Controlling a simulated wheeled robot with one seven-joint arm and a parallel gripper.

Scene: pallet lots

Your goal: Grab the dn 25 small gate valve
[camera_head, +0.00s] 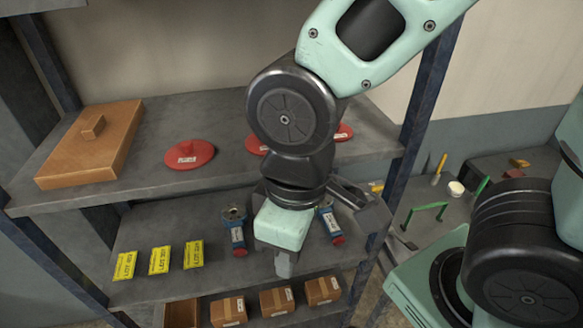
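Two small blue valves with red ends and white labels lie on the middle shelf. One valve (236,233) is left of my gripper (285,265); the other valve (329,222) is to its right, partly behind my wrist parts. The labels are too small to read, so I cannot tell which is DN 25. My gripper hangs over the middle shelf between them, seen mostly from behind. Its fingertips are largely hidden, and I cannot tell if it is open or if anything is in it.
The upper shelf (60,196) holds a wooden lidded piece (90,147) and red discs (190,154). Yellow lot tags (159,260) stand left on the middle shelf. Boxes (228,311) sit below. A dark blue post (425,95) rises at right, with a cluttered surface (470,190) beyond.

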